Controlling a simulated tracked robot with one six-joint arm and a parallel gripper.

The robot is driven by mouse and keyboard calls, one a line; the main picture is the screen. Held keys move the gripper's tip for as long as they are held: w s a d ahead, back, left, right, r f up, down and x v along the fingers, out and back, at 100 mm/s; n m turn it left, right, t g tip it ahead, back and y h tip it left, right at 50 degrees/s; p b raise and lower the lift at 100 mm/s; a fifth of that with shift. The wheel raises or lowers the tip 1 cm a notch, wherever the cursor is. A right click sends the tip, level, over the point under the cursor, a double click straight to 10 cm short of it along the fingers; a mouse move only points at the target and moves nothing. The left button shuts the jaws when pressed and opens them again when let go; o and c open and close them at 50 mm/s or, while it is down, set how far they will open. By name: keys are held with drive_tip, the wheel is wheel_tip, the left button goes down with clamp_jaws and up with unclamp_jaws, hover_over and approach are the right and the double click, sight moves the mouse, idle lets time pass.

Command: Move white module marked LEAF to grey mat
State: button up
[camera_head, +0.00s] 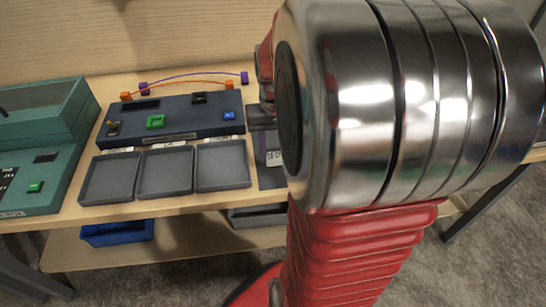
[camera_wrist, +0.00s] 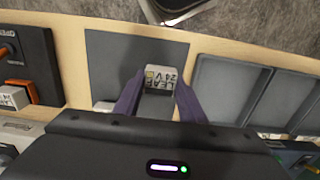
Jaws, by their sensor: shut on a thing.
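The white module marked LEAF (camera_wrist: 166,74) sits between the two purple fingers of my gripper (camera_wrist: 161,88) in the wrist view, with its lettering "LEAF 24 V" facing the camera. My gripper is shut on it. The grey mat (camera_wrist: 108,60) lies behind and below the module in that view; whether the module touches it I cannot tell. In the head view the mat (camera_head: 268,179) shows only in part beside my arm, which hides my gripper. A white labelled piece (camera_head: 273,158) shows over the mat there; I cannot tell which piece it is.
Three grey trays (camera_head: 165,191) stand left of the mat in the head view, before a dark console (camera_head: 180,118) with orange and purple leads. A teal case (camera_head: 45,160) is at the far left. In the wrist view a dark box (camera_wrist: 38,62) borders the mat's left side.

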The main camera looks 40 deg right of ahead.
sight(275, 153)
drive_tip(key=shift+f, duration=1.65)
drive_tip(key=shift+f, duration=0.15)
drive_tip(key=o, duration=1.1)
wheel_tip(275, 153, up, 12)
drive_tip(key=shift+r, duration=0.15)
drive_tip(key=shift+a, duration=0.1)
